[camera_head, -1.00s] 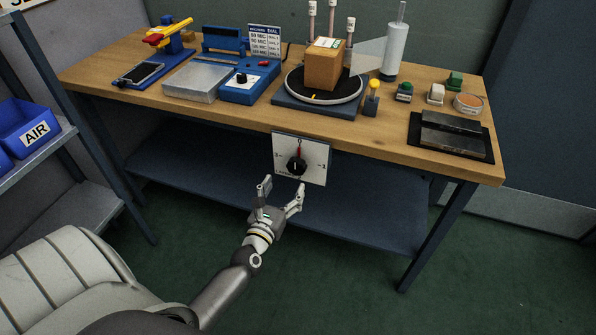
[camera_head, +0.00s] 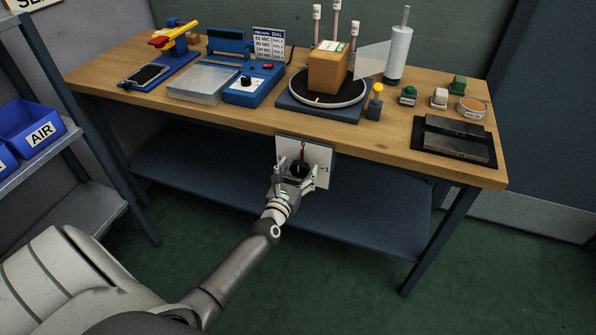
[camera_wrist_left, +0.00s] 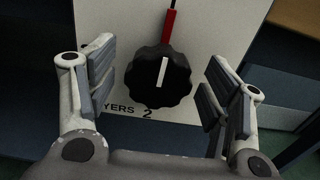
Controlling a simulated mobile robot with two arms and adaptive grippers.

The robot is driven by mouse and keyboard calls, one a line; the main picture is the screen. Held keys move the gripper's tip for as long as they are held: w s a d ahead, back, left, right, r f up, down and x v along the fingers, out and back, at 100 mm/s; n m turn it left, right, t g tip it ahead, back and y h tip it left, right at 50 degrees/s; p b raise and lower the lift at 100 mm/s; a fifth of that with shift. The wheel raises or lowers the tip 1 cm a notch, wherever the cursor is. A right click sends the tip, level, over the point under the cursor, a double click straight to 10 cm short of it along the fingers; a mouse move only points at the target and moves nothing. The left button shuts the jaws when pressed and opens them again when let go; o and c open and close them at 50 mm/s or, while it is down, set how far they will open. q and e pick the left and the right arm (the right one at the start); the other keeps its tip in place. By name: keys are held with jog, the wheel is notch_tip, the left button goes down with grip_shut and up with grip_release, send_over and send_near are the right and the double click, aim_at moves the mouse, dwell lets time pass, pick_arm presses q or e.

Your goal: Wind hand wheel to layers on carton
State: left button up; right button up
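The black hand wheel (camera_head: 299,169) sits on a white plate (camera_head: 317,155) hanging below the bench's front edge. In the left wrist view the hand wheel (camera_wrist_left: 158,78) is a scalloped knob with a white line pointing nearly straight up, towards a red pointer (camera_wrist_left: 170,30). A "2" and part of a word, "YERS", are printed below it. My left gripper (camera_head: 296,172) is open in front of the plate. Its fingers are on either side of the wheel, with gaps to both. The brown carton (camera_head: 328,71) stands on the round turntable (camera_head: 313,95); its label is too small to read. My right gripper is out of view.
The bench top (camera_head: 240,118) carries a blue sealer (camera_head: 257,91) with a dial, a white roll (camera_head: 397,53), a yellow-topped button (camera_head: 377,88) and a dark plate (camera_head: 452,148). A lower shelf (camera_head: 220,174) runs behind the hand wheel's plate. Blue bins (camera_head: 30,126) stand at left.

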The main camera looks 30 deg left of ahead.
pick_arm(q)
jog(key=c, duration=0.9)
jog(key=shift+m, duration=0.3)
